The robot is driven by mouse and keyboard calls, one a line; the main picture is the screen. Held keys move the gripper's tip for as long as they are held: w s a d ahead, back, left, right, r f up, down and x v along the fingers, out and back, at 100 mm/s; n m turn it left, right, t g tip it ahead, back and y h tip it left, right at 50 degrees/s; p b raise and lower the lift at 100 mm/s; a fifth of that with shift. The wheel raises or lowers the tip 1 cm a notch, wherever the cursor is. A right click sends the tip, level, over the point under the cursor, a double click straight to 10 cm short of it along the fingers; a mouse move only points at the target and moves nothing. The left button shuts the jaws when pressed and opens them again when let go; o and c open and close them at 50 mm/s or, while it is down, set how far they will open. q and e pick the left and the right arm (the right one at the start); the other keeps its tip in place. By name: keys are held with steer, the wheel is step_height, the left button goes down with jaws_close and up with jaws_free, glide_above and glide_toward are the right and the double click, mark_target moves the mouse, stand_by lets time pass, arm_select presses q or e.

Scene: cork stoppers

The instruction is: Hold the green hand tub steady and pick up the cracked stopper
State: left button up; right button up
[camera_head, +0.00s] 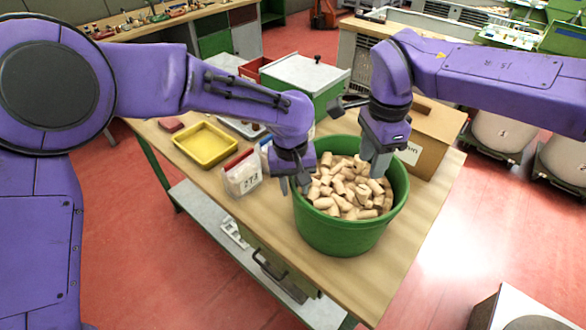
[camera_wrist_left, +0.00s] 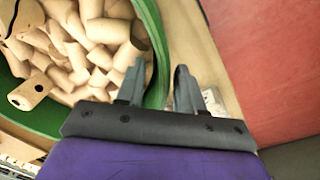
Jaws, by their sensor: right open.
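The green hand tub (camera_head: 345,238) stands on the wooden table, full of pale cork stoppers (camera_head: 345,190). My left gripper (camera_head: 294,186) is at the tub's left rim. In the left wrist view, its fingers (camera_wrist_left: 160,82) stand on either side of the green rim (camera_wrist_left: 152,40), with a gap beside the outer finger. My right gripper (camera_head: 376,165) is open, pointing down over the right part of the stoppers, with nothing seen in it. One stopper (camera_wrist_left: 30,91) in the left wrist view has dark marks; I cannot tell whether they are a crack.
A yellow tray (camera_head: 205,146) and a labelled clear bin (camera_head: 242,175) stand left of the tub. A cardboard box (camera_head: 432,135) is behind it on the right, and a green case with a pale lid (camera_head: 305,75) is at the back. The table's front right corner is bare.

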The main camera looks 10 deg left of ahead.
mark_target(363, 189)
arm_select(q)
steer(key=shift+f, duration=0.35)
jaws_close()
stand_by(1.7)
arm_select(e)
steer(key=shift+o, duration=1.8)
steer(key=shift+s+r+n, duration=0.25)
steer(key=shift+r+n, duration=0.3)
steer(key=shift+n, duration=0.25)
steer(key=f, duration=1.1)
steer(key=shift+w+f, duration=0.25)
steer(key=shift+f, duration=0.15)
